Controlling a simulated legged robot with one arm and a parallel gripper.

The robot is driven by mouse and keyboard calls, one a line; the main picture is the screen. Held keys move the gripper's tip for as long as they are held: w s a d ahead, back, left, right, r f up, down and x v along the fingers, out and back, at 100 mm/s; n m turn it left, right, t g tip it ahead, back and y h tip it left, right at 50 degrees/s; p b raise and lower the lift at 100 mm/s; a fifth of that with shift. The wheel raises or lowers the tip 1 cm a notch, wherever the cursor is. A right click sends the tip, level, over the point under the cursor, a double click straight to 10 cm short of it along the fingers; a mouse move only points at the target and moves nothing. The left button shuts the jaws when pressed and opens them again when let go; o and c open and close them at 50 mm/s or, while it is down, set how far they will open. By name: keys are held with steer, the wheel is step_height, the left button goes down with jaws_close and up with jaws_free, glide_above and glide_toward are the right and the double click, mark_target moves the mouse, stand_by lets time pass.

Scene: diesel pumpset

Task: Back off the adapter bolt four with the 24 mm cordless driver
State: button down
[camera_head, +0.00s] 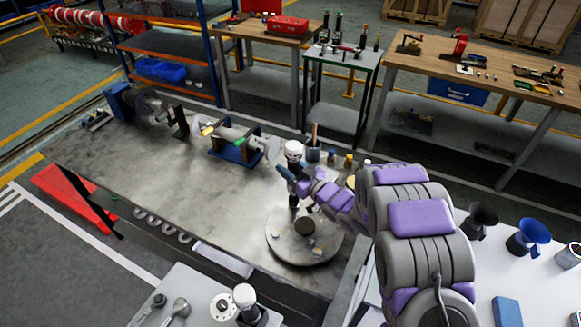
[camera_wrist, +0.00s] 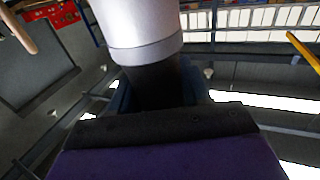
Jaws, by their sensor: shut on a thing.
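My gripper (camera_head: 296,186) is shut on a dark tool with a white rounded top, apparently the cordless driver (camera_head: 292,150). It holds the driver roughly upright above a round metal plate (camera_head: 282,252) at the right end of the long bench. In the wrist view the driver (camera_wrist: 142,32) shows as a pale cylinder with a dark part below, close in front of my gripper. A short dark cylinder (camera_head: 304,225) stands on the plate near the driver's lower end. I cannot make out adapter bolt four, the driver's size marking, or whether its tip touches anything.
Shaft and pump parts (camera_head: 229,136) lie along the back of the long bench (camera_head: 150,170). Cups and small bottles (camera_head: 348,161) stand behind the plate. A similar white-topped tool (camera_head: 244,297) stands on the front table. The bench's middle is clear.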

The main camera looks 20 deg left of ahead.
steer(key=shift+f, duration=0.2)
stand_by(0.6)
steer(key=shift+s+r+p, duration=0.1)
steer(key=shift+p, duration=0.45)
stand_by(1.3)
steer(key=shift+a+r+p, duration=0.1)
steer(key=shift+r+p, duration=0.35)
steer(key=shift+r, duration=0.2)
steer(key=shift+r+p, duration=1.15)
steer(key=shift+r, duration=1.15)
